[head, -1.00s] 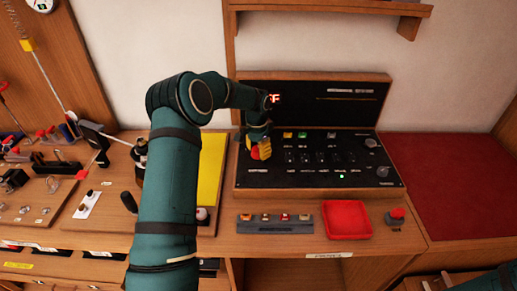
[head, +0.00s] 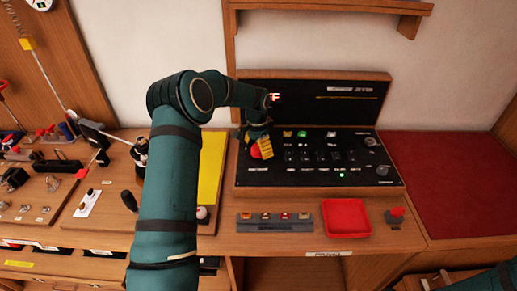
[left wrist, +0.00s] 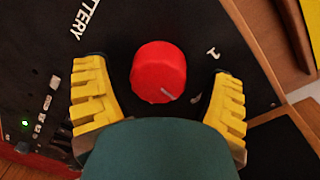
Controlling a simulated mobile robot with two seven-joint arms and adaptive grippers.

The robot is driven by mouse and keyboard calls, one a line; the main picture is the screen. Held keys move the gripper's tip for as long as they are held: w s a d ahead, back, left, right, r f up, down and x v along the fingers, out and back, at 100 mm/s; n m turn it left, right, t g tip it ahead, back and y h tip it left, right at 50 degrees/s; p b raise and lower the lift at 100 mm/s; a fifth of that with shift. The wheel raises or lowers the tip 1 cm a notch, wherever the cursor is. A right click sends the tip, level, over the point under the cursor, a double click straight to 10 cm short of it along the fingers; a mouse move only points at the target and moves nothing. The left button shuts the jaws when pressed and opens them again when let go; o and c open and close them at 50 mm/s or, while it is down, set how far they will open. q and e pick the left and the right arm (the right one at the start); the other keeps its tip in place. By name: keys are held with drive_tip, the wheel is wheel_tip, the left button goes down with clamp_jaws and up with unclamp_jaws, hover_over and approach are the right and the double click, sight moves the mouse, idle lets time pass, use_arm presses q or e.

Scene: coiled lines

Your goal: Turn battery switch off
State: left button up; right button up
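The battery switch is a red round knob (left wrist: 158,72) with a pale pointer line, on a black panel (left wrist: 125,25). White lettering ending in "TTERY" and a numeral are printed near it. The pointer line is toward the lower right of the knob in the left wrist view. My left gripper (head: 262,147) is open, with its yellow fingers on either side of the knob and visible gaps between. In the head view the knob (head: 255,153) is partly hidden by the gripper. My right gripper is not in view; only part of my right arm shows at bottom right.
The panel carries small switches, lit buttons and a green light (head: 342,175). In front are a grey strip (head: 275,227), a red tray (head: 346,218) and a small red-topped control (head: 395,215). A yellow board (head: 210,165) and fittings lie left.

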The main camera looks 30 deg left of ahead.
sight(257, 146)
use_arm(q)
wheel_tip(257, 146, up, 12)
drive_tip(key=shift+a, duration=0.35)
drive_tip(key=shift+w, duration=0.1)
idle(0.7)
